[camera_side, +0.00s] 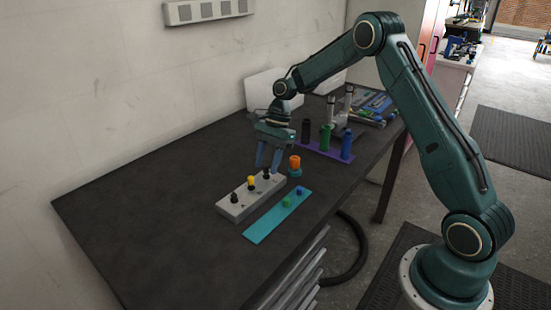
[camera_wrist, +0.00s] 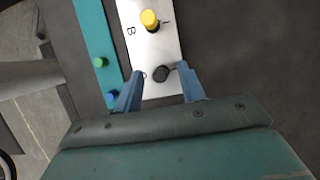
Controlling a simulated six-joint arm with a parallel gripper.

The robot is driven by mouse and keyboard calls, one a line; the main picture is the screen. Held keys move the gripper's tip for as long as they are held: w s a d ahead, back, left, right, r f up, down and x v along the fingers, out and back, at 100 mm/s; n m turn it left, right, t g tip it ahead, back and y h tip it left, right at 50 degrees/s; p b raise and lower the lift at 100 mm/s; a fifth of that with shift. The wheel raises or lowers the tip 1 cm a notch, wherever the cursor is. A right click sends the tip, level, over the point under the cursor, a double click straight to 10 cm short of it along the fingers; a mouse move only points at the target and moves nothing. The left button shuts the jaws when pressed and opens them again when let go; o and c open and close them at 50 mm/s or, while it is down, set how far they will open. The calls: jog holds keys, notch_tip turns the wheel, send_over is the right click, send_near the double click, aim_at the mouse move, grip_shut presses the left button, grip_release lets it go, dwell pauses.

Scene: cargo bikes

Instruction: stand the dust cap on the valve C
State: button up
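A light grey block (camera_side: 240,205) carries a row of three short upright pieces. The middle one has a yellow cap (camera_side: 251,182), seen beside a letter B in the wrist view (camera_wrist: 149,19). A dark round piece (camera_wrist: 160,74) stands at the block's end by my gripper; I cannot tell if it is a bare valve or a capped one, and no letter C is readable. Another dark piece (camera_side: 234,197) stands at the far-left end. My gripper (camera_wrist: 161,71) is open, its blue fingers on either side of the dark end piece with gaps showing. A teal strip (camera_side: 262,225) holds a green cap (camera_side: 287,202) and a blue cap (camera_side: 299,190).
An orange-topped piece on a teal base (camera_side: 294,171) stands right of my gripper. Behind it, a purple strip (camera_side: 318,151) holds black, green and blue bottle-like pieces. A tray of tools (camera_side: 375,108) lies at the back. The left part of the dark table (camera_side: 130,210) is clear.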

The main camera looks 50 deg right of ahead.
jog(key=v, duration=1.3)
jog(key=shift+d+r, duration=0.2)
jog(key=shift+r, duration=0.1)
jog(key=shift+r, duration=0.1)
jog(key=s+a+r+n+t+h, duration=0.2)
jog(key=s+a+r+n+t, duration=0.1)
jog(key=s+a+r+n, duration=0.8)
jog(key=s+f+n+t+h, duration=0.1)
jog(key=s+f+n, duration=0.1)
jog(key=s, duration=0.8)
jog(key=s+a+f+n+t+h, duration=0.1)
jog(key=s+n, duration=0.4)
jog(key=s, duration=0.6)
jog(key=shift+a+f+t, duration=0.2)
jog(key=shift+f+t, duration=0.1)
jog(key=shift+f, duration=0.15)
